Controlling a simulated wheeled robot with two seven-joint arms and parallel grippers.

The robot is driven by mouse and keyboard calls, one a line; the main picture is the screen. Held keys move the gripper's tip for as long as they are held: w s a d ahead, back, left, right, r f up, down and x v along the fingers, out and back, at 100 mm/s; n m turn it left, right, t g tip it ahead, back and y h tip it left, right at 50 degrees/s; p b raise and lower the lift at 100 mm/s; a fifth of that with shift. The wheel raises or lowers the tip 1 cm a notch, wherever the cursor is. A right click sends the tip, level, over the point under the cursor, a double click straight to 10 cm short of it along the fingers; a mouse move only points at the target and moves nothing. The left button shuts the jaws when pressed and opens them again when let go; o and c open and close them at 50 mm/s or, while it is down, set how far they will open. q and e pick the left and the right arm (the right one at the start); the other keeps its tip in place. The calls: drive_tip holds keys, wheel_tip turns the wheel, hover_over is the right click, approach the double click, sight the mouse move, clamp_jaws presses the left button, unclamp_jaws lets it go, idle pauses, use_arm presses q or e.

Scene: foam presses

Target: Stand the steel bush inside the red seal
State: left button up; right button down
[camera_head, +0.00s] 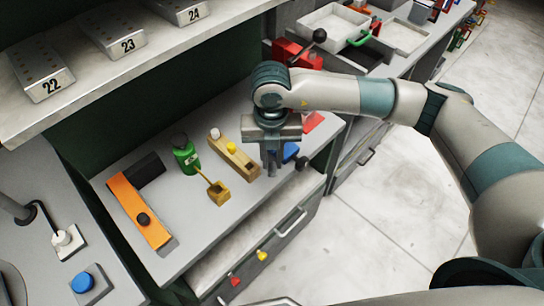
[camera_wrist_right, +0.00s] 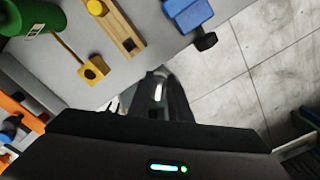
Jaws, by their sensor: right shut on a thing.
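My right gripper (camera_head: 270,168) hangs fingers down over the front right edge of the grey bench, short of the black knob. In the right wrist view its fingers (camera_wrist_right: 160,82) are close together at the bottom middle. A shiny grey piece (camera_wrist_right: 158,92) shows between them, which looks like the steel bush; most of it is hidden by the fingers. I cannot make out the red seal for certain. A red part (camera_head: 313,121) lies behind the gripper, partly covered by it. My left gripper is not in view.
On the grey bench (camera_head: 190,232) stand an orange block (camera_head: 133,205), a green bottle (camera_head: 185,155), a wooden block with a yellow knob (camera_head: 240,160), a small yellow block (camera_head: 219,193) and a blue clamp (camera_head: 290,151). An open drawer (camera_head: 240,262) juts out below. A numbered shelf (camera_head: 100,75) overhangs the left.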

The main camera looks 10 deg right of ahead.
drive_tip(key=shift+d, duration=0.1)
idle(0.4)
drive_tip(key=s+d+m+b, duration=0.1)
drive_tip(key=d+m+b, duration=0.1)
drive_tip(key=m, duration=0.9)
drive_tip(key=s+d+r+m+b, duration=0.1)
drive_tip(key=d+m, duration=0.4)
drive_tip(key=m, duration=0.6)
drive_tip(key=s+d+r+m+b, duration=0.1)
drive_tip(key=d+m+b, duration=0.3)
drive_tip(key=m, duration=0.8)
drive_tip(key=shift+s+r, duration=0.25)
drive_tip(key=shift+s, duration=0.5)
idle(0.3)
idle(1.5)
drive_tip(key=shift+a+r, duration=0.1)
idle(1.3)
